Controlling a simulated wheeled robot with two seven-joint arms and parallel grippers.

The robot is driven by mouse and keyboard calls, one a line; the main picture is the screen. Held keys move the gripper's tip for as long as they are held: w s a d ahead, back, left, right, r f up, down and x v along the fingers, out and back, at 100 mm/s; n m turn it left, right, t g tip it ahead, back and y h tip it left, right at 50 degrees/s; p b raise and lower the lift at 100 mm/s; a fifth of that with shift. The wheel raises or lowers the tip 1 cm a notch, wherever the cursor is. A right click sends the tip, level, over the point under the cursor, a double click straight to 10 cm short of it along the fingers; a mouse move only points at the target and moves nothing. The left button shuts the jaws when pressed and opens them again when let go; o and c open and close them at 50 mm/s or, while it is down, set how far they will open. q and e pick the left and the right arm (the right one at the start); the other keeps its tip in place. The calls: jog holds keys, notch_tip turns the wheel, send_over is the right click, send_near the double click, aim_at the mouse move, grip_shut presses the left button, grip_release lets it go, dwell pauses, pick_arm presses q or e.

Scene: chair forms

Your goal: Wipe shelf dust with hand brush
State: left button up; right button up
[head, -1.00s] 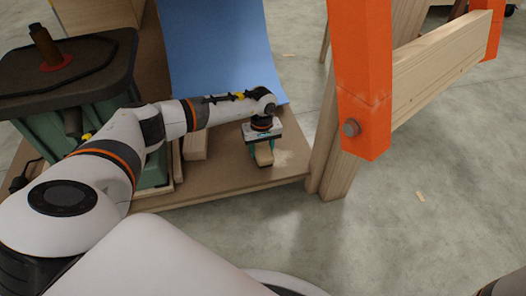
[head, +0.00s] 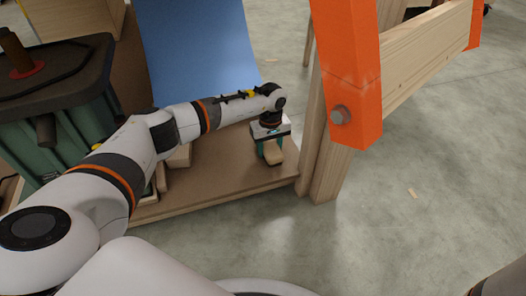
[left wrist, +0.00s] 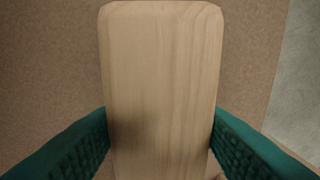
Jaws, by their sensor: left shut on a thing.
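The hand brush shows as a pale wooden block, in the head view (head: 275,157) and from above in the left wrist view (left wrist: 160,60). My left gripper (head: 270,149) is shut on it, with a teal finger against each long side. The brush is low over the brown shelf board (head: 215,185), near its right end. Its bristles are hidden, so I cannot tell whether they touch the board. I cannot make out dust clearly on the board. My right gripper is out of view.
A green bin with a dark lid (head: 60,75) stands on the left. A blue sheet (head: 198,45) hangs behind the board. An orange post (head: 347,70) and wooden beam (head: 430,45) stand close on the right. Grey floor (head: 440,220) is open at front right.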

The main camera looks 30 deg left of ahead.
pick_arm(q)
jog(key=shift+w+d+f+b, duration=0.2)
jog(key=shift+w+d+b, duration=0.55)
jog(key=shift+w+b, duration=0.15)
jog(key=shift+w+d+r+b, duration=0.15)
jog(key=shift+w+d+b, duration=0.2)
jog(key=shift+w+d, duration=0.15)
jog(key=shift+r, duration=0.1)
jog(key=shift+r+p, duration=2.5)
jog(key=shift+r, duration=0.45)
jog(key=shift+a, duration=0.1)
notch_tip(320, 180, up, 3)
jog(key=shift+p, duration=1.2)
